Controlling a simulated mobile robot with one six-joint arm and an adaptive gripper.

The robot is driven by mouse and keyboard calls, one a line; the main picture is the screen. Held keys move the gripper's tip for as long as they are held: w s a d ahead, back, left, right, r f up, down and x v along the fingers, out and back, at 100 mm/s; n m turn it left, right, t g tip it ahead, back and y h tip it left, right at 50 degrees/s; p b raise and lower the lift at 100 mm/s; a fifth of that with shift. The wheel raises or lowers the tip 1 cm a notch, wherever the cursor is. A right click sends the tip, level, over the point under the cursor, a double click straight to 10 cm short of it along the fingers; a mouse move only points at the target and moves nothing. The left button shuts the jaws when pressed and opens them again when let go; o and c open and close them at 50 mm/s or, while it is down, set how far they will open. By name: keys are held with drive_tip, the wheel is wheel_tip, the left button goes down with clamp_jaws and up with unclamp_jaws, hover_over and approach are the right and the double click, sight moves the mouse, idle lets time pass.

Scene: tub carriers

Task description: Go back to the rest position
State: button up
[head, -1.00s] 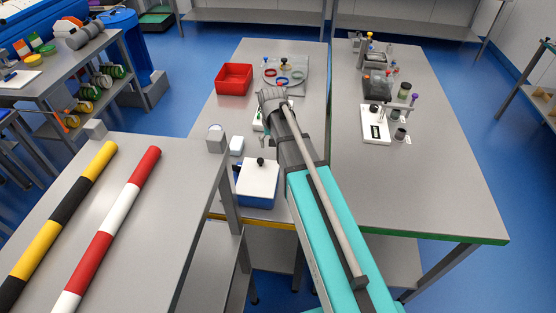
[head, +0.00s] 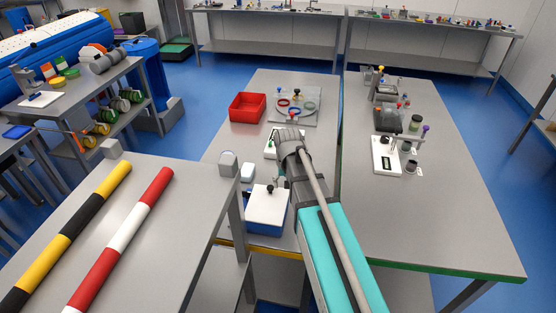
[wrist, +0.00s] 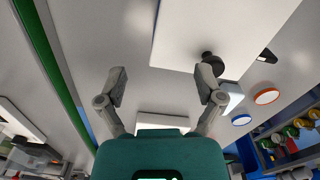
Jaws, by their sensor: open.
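My gripper (head: 280,178) hangs near the blue tub with a white lid (head: 268,207) on the middle table, just behind and right of the lid's black knob in the head view. In the wrist view, my gripper (wrist: 162,80) has its two fingers spread wide with nothing between them. The white lid (wrist: 215,25) fills the top there, and its black knob (wrist: 211,62) shows close to the right fingertip. I cannot tell how far above the lid the fingers are. My arm reaches forward over the table.
A red bin (head: 247,107) and a grey round-topped tray with coloured rings (head: 297,105) stand farther back. A white device (head: 387,155) and small jars stand on the right table (head: 430,225). Striped poles (head: 120,240) lie on the near left table.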

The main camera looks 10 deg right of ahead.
drive_tip(key=s+n, duration=0.1)
drive_tip(key=s, duration=1.1)
drive_tip(key=shift+s+n, duration=0.15)
drive_tip(key=shift+n, duration=0.15)
